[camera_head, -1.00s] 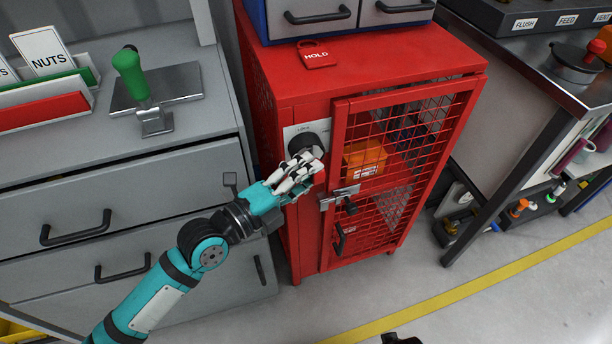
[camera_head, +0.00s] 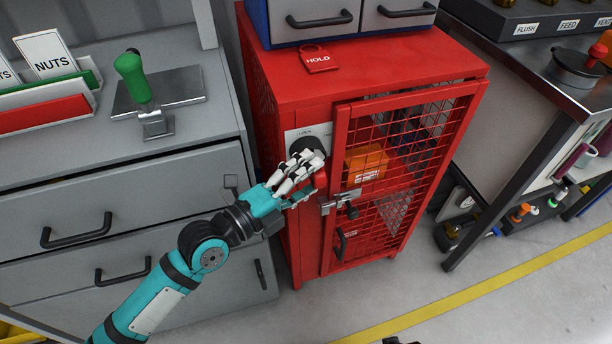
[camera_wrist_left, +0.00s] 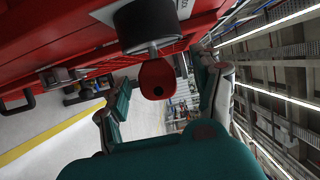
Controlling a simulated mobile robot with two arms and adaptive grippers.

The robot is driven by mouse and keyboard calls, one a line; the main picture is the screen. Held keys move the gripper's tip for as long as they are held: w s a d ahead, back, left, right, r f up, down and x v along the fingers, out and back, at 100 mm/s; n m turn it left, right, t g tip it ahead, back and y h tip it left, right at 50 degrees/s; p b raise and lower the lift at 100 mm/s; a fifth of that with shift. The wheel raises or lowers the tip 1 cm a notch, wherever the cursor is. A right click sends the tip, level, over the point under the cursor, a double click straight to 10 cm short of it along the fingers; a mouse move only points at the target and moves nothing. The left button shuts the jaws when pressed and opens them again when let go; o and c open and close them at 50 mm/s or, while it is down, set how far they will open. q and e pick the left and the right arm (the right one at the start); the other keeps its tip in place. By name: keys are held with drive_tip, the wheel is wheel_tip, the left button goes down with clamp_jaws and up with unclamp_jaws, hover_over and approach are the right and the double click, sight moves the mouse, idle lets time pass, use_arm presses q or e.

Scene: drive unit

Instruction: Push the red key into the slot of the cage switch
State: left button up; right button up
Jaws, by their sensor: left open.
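The cage switch (camera_head: 306,148) is a round black body on a pale plate on the red cage's front left. In the left wrist view its black cylinder (camera_wrist_left: 146,24) shows at the top. The red key (camera_wrist_left: 158,80), with a round hole in its bow, stands just below the silver collar there; whether its shaft is in the slot is hidden. In the head view the key (camera_head: 320,180) shows as a small red patch by the fingertips. My left gripper (camera_head: 312,178) is open, its fingers on either side of the key, apart from it in the wrist view.
The red mesh cage (camera_head: 375,75) has a latch (camera_head: 342,202) on its door, just right of my fingers. An orange box (camera_head: 366,163) sits inside. A red HOLD tag (camera_head: 318,60) lies on top. A grey drawer cabinet (camera_head: 130,195) stands left.

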drive_tip(key=shift+s, duration=0.1)
use_arm(q)
drive_tip(key=v, duration=1.2)
drive_tip(key=shift+s, duration=0.1)
drive_tip(key=s+d+p, duration=0.2)
drive_tip(key=s+p, duration=0.1)
drive_tip(key=s, duration=0.3)
drive_tip(key=shift+s+p, duration=0.2)
drive_tip(key=shift+p, duration=0.15)
use_arm(e)
drive_tip(key=s+f, duration=0.5)
drive_tip(key=f, duration=0.2)
drive_tip(key=shift+s+a, duration=0.3)
drive_tip(key=shift+s, duration=0.1)
